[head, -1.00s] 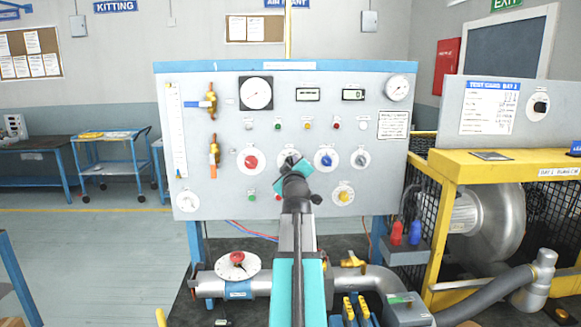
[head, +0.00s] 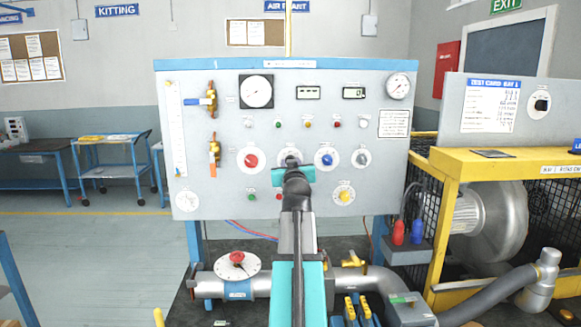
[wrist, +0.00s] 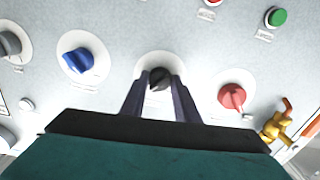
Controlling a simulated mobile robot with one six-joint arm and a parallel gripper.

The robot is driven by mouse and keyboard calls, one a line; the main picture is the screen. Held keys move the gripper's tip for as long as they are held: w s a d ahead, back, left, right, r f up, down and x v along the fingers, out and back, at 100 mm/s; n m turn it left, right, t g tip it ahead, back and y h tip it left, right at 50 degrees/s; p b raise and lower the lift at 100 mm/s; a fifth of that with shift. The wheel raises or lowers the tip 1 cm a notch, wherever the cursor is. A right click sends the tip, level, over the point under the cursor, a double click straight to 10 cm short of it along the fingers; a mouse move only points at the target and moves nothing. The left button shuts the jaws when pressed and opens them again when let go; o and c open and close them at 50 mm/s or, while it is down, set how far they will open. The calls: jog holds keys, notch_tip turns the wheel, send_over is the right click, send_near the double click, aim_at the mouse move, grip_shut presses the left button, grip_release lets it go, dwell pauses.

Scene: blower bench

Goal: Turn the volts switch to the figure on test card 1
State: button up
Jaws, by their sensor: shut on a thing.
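A small dark rotary knob (wrist: 159,78) on a round white dial (wrist: 148,62) sits in the middle of the wrist view. My gripper (wrist: 160,84) is shut on this knob, one finger on each side. In the head view my gripper (head: 291,166) covers most of the knob, between a red and a blue knob on the panel (head: 220,120). The dial's label and figures cannot be read, so I cannot tell its setting. A test card (head: 490,105) headed bay 1 hangs on a grey board at the right; its figures are too small to read.
The red knob (head: 251,161) and the blue knob (head: 326,159) flank my gripper closely. A grey knob (head: 361,159) and a yellow knob (head: 344,195) are farther right. Brass valves (head: 214,148) stick out at the left. Pipework (head: 265,285) lies below the panel.

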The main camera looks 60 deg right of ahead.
jog(key=shift+m, duration=0.5)
jog(key=o, duration=1)
jog(key=shift+o, duration=0.2)
jog(key=b+v, duration=0.7)
jog(key=v, duration=0.6)
jog(key=shift+s+a, duration=0.2)
jog(key=shift+a, duration=0.1)
dwell(0.5)
